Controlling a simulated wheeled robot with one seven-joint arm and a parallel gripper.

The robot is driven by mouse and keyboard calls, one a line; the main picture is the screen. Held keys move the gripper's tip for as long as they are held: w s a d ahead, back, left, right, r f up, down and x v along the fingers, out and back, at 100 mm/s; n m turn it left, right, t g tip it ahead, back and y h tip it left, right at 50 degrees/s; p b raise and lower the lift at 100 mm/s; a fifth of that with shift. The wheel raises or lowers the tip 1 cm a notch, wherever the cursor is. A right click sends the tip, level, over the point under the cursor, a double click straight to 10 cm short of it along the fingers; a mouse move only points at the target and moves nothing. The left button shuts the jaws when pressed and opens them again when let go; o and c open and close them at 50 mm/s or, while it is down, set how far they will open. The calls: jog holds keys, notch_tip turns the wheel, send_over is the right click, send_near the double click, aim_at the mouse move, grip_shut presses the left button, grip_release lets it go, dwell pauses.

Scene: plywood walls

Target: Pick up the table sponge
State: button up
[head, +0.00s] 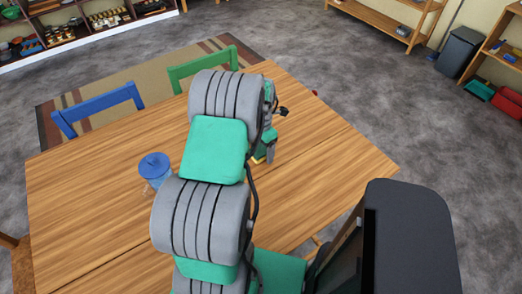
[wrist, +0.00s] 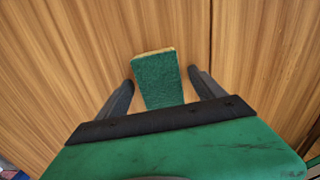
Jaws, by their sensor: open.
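The table sponge (wrist: 158,82) is a green scrubbing pad with a thin tan edge at its far end. It lies on the wood-grain table (head: 100,215), near a seam between boards in the wrist view. My gripper (wrist: 160,84) is open, with one dark finger on each side of the sponge. Small gaps show between the fingers and the sponge; I cannot tell the height of the fingertips above the table. The sponge's near end is hidden behind the gripper body. In the head view my arm covers most of this area.
A clear jar with a blue lid (head: 154,165) stands on the table left of my arm. A blue chair (head: 98,105) and a green chair (head: 200,66) stand at the far edge. A small red thing (head: 315,92) shows by that edge. The right part of the tabletop is clear.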

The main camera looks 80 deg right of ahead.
aim_at(261, 150)
jog(key=c, duration=1.4)
jog(key=shift+r, duration=0.1)
jog(key=shift+r, duration=0.45)
jog(key=r, duration=0.2)
jog(key=b, duration=0.1)
jog(key=shift+a+r, duration=0.25)
jog(key=shift+r, duration=0.15)
jog(key=a+r, duration=0.3)
jog(key=a, duration=0.1)
jog(key=a+r+b, duration=0.1)
jog(key=a+r, duration=0.2)
jog(key=a, duration=0.2)
jog(key=s+a+r, duration=0.1)
jog(key=a+r, duration=0.2)
jog(key=a, duration=0.1)
jog(key=shift+a+r+b, duration=0.1)
jog(key=shift+a+b, duration=0.2)
jog(key=o, duration=0.8)
jog(key=shift+s, duration=0.1)
jog(key=c, duration=0.7)
